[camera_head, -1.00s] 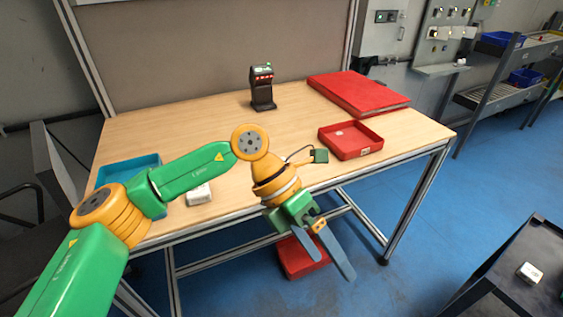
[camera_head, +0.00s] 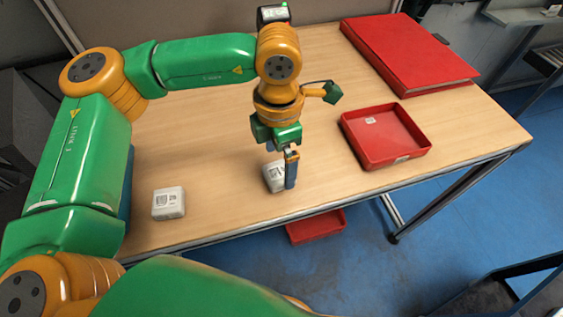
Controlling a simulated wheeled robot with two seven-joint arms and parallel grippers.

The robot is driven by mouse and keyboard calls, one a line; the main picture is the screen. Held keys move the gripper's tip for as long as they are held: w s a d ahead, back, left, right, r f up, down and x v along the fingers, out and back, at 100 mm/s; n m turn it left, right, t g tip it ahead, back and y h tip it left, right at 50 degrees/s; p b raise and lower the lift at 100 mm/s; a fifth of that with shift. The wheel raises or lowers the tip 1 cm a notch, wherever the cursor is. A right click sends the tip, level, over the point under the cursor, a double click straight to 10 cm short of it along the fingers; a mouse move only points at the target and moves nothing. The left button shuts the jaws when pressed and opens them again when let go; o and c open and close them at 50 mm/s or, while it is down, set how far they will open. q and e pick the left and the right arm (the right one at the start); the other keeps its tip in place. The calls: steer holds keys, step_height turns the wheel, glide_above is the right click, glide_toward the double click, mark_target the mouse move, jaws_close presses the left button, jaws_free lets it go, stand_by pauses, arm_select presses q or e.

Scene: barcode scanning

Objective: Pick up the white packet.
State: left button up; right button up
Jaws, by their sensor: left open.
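Two white packets with printed labels lie on the wooden table. One white packet (camera_head: 273,177) is near the front edge at the middle, right at my left gripper (camera_head: 282,174). The gripper points down with its jaws open. One finger stands in front of this packet's right side and hides part of it; the other finger is mostly hidden, so I cannot tell whether the packet is between them. The other white packet (camera_head: 168,203) lies to the left, apart from the gripper. My right gripper is not in view.
A red tray (camera_head: 413,151) with a small pale label or item inside is at the right. A large red binder-like box (camera_head: 410,52) lies behind it. A dark scanner (camera_head: 271,14) stands at the back, partly hidden. Another red bin (camera_head: 316,226) is below the table.

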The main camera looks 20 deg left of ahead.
mark_target(279, 171)
arm_select(q)
steer(key=f, duration=0.2)
steer(key=shift+s+f, duration=0.3)
steer(key=shift+s, duration=0.05)
steer(key=shift+w+f, duration=0.35)
steer(key=shift+f, duration=0.1)
steer(key=shift+s+r, duration=0.1)
steer(key=shift+s, duration=0.05)
steer(key=c, duration=1.5)
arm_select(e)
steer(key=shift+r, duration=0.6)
arm_select(q)
steer(key=shift+c, duration=0.2)
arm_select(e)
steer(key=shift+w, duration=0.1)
